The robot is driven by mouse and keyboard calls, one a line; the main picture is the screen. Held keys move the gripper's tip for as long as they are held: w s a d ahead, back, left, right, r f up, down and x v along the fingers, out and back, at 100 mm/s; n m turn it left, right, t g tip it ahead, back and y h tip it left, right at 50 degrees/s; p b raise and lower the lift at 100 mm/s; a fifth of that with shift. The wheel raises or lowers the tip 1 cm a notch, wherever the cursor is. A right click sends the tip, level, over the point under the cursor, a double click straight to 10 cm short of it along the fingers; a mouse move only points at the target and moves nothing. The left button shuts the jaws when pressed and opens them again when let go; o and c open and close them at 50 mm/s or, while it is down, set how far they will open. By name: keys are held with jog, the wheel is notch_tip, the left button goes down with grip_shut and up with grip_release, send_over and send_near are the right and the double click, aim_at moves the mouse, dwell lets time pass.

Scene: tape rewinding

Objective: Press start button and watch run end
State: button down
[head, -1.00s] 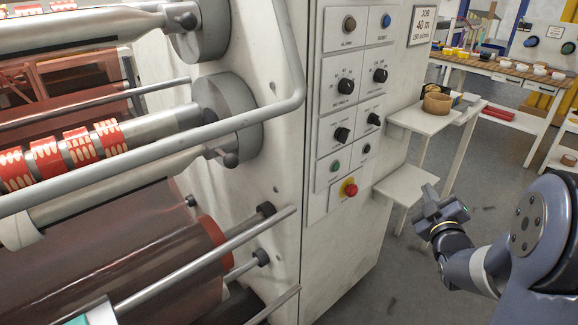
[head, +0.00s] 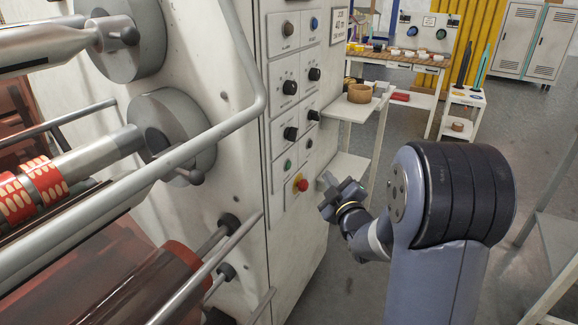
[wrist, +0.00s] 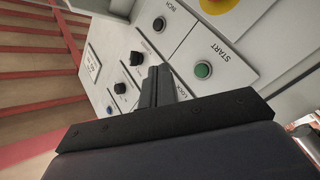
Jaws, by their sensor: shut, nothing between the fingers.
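The green start button (head: 287,164) is on the white control panel (head: 296,70) of the machine. It shows larger in the wrist view (wrist: 203,70), beside the word START. My gripper (head: 328,182) is shut and empty, just to the right of the panel and about level with the red stop button (head: 301,184). In the wrist view my closed fingers (wrist: 157,74) point toward the panel, left of and apart from the start button. I cannot tell the gap in depth. The wound roll of printed film (head: 47,180) is at the left; no motion can be judged.
A black inch button (wrist: 159,24) and several dark knobs (head: 290,87) are close by. A grey rail (head: 150,165) crosses in front of the rollers. A white shelf (head: 345,168) stands behind my gripper.

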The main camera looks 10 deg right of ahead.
aim_at(289, 166)
jog(key=w+a, duration=0.4)
jog(key=a, duration=0.2)
jog(key=shift+w+a, duration=0.25)
jog(key=shift+w, duration=0.1)
jog(key=shift+a, duration=0.1)
dwell(1.8)
jog(key=shift+w+a+b, duration=0.25)
jog(key=shift+b, duration=0.25)
jog(key=shift+w+a+b, duration=0.2)
jog(key=shift+a+b, duration=0.1)
jog(key=shift+b, duration=0.05)
dwell(0.5)
jog(key=shift+d, duration=0.1)
jog(key=shift+s+d+b, duration=0.45)
jog(key=shift+d+b, duration=0.05)
